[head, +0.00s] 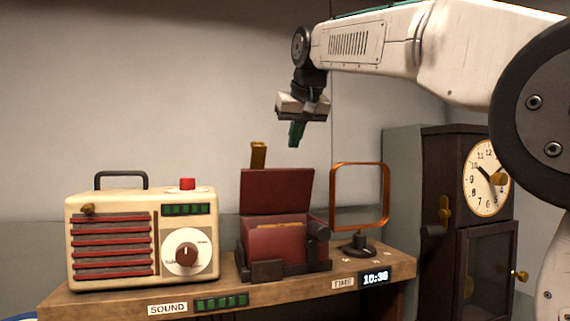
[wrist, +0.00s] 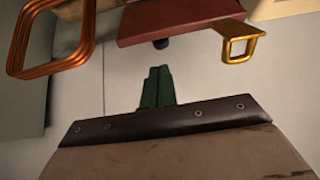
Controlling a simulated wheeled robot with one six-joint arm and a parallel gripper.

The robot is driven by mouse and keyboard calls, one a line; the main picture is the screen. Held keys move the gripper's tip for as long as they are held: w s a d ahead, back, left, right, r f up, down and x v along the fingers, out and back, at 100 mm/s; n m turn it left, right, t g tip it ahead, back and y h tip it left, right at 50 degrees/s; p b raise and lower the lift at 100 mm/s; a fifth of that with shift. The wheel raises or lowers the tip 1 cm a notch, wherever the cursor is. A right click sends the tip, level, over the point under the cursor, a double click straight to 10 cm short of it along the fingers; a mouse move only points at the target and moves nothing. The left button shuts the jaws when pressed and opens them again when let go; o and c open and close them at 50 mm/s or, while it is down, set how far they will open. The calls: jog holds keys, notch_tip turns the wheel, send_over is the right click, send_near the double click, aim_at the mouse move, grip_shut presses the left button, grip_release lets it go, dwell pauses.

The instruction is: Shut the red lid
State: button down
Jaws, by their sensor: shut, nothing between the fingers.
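The red lid (head: 277,190) stands raised, tilted back, on a dark red box (head: 277,243) in the middle of the wooden shelf. A brass handle (head: 258,154) sticks up above the lid's top edge. In the wrist view the lid (wrist: 165,22) shows at the top, with the brass handle (wrist: 239,42) to its right. My gripper (head: 296,135) is shut and empty, pointing down in the air above and slightly right of the lid. Its green fingers (wrist: 157,88) are together in the wrist view, apart from the lid.
A cream radio (head: 140,200) with a red button stands left of the box. A copper-framed stand (head: 385,195) stands close on the right, and a wooden clock cabinet (head: 437,200) beyond it. A wall is behind. The air above the shelf is free.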

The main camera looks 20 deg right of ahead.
aim_at(275, 189)
jog(key=shift+t, duration=0.4)
jog(key=w+f, duration=0.1)
jog(key=w, duration=0.2)
jog(key=w+f, duration=0.2)
jog(key=w, duration=0.1)
jog(key=w+f, duration=0.2)
jog(key=w, duration=0.2)
jog(key=shift+a, duration=0.25)
jog(key=shift+s+f, duration=0.3)
jog(key=shift+s, duration=0.65)
jog(key=shift+s+f, duration=0.25)
jog(key=shift+s, duration=0.7)
jog(key=shift+s+a, duration=0.1)
jog(key=shift+a, duration=0.05)
